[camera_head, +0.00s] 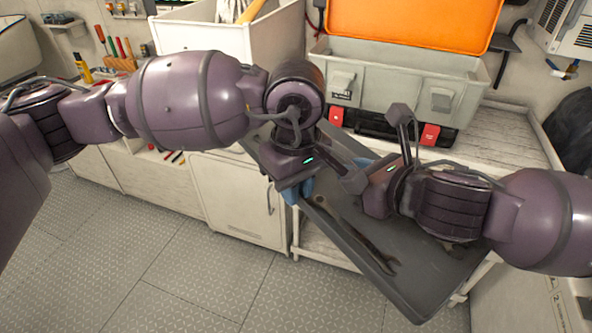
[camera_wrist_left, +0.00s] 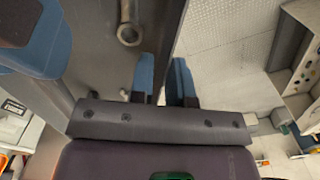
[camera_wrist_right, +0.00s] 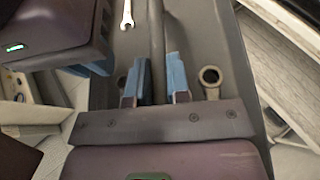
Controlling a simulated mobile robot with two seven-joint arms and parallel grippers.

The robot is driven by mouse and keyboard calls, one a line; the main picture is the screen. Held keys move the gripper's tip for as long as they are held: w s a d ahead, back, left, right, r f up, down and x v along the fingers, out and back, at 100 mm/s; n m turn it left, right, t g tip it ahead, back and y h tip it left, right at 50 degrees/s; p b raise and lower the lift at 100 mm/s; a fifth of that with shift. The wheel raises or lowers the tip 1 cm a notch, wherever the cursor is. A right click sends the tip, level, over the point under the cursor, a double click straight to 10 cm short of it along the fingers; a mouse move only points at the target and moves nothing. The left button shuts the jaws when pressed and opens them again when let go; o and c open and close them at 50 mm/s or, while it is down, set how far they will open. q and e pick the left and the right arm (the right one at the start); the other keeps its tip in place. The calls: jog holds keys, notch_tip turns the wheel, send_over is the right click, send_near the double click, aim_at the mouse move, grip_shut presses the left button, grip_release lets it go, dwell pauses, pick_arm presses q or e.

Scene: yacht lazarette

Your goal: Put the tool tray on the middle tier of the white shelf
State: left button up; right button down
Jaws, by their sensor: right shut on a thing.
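The tool tray (camera_head: 415,290) is a long dark grey tray with wrenches (camera_head: 372,250) lying in it. It is in front of the white shelf (camera_head: 515,140), and part of it is hidden by my arms. My left gripper (camera_head: 303,188) has its blue fingers on either side of the tray's long side wall, close against it in the left wrist view (camera_wrist_left: 163,80). My right gripper (camera_head: 352,182) is shut on a bar running along the tray, seen between its fingers in the right wrist view (camera_wrist_right: 153,80). The shelf's lower slats (camera_head: 325,243) show partly behind the tray.
A grey toolbox (camera_head: 390,85) with an open orange lid stands on the shelf's top. A white cabinet (camera_head: 235,195) and a white bin (camera_head: 205,38) are to the left. The patterned floor (camera_head: 120,265) is clear at the front left.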

pick_arm(q)
jog(key=shift+f, duration=0.2)
grip_shut()
pick_arm(e)
jog(key=c, duration=1)
grip_release()
jog(key=shift+r, duration=0.1)
notch_tip(320, 180, up, 10)
jog(key=shift+f, duration=0.1)
